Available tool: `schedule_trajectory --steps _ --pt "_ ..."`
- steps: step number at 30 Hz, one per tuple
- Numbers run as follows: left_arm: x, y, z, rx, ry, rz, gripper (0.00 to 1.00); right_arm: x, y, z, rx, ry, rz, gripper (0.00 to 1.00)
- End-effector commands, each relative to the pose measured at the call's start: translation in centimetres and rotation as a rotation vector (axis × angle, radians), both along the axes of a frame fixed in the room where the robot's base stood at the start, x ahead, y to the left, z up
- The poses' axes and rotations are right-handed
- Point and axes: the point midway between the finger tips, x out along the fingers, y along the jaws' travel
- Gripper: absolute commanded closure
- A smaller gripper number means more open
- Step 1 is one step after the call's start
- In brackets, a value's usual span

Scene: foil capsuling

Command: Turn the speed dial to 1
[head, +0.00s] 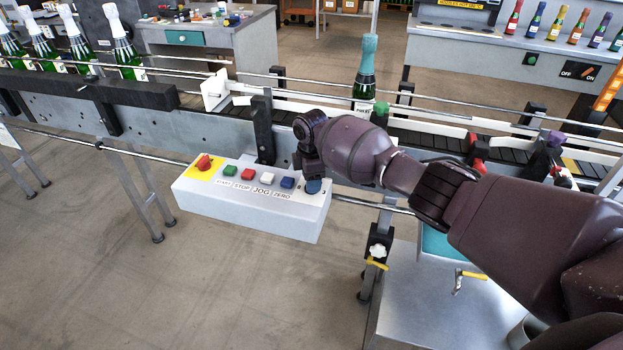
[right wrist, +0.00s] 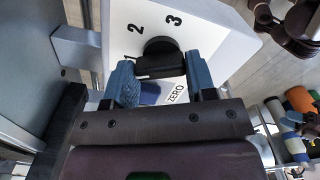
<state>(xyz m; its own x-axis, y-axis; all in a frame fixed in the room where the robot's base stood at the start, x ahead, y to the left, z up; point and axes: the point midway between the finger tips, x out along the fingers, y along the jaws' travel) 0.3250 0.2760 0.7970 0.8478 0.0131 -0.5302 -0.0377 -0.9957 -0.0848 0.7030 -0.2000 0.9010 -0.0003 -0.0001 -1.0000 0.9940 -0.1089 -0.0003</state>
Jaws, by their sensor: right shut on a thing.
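The speed dial (right wrist: 162,50) is a round black knob with a grip bar, on the white face of the control box (right wrist: 220,35). The numbers 1, 2 and 3 are printed around it. The 1 sits by the left end of the bar, partly hidden by a finger; no pointer mark is clear. My right gripper (right wrist: 160,72) is shut on the dial, one blue finger at each side. In the head view my right gripper (head: 313,184) is at the right end of the control box (head: 245,215) and hides the dial.
On the box are a red knob on yellow (head: 204,162) and green, red, white and blue buttons. Behind it runs the conveyor (head: 190,120), with a teal-foiled bottle (head: 366,75) on it and more bottles (head: 120,50) at left. Open floor (head: 120,290) lies in front.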

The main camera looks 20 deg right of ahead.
Motion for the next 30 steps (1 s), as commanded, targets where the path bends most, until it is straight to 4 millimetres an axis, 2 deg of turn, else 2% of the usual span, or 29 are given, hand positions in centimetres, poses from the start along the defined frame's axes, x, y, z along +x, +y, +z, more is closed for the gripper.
schedule_trajectory --steps 18,19,23,30 --pt "-0.17 0.04 -0.15 0.000 0.004 0.000 0.57 0.02 0.07 0.06 0.002 0.000 0.040 0.73" --pt "-0.20 0.05 -0.17 0.001 0.005 0.001 0.57 0.02 0.07 0.07 0.002 0.000 0.040 0.44" --pt "-0.42 0.09 -0.28 0.001 0.009 0.002 0.57 0.02 0.07 0.05 0.001 0.000 0.039 0.25" --pt "-0.50 0.10 -0.33 0.001 0.010 0.002 0.57 0.01 0.04 0.04 0.001 0.000 0.039 0.23"
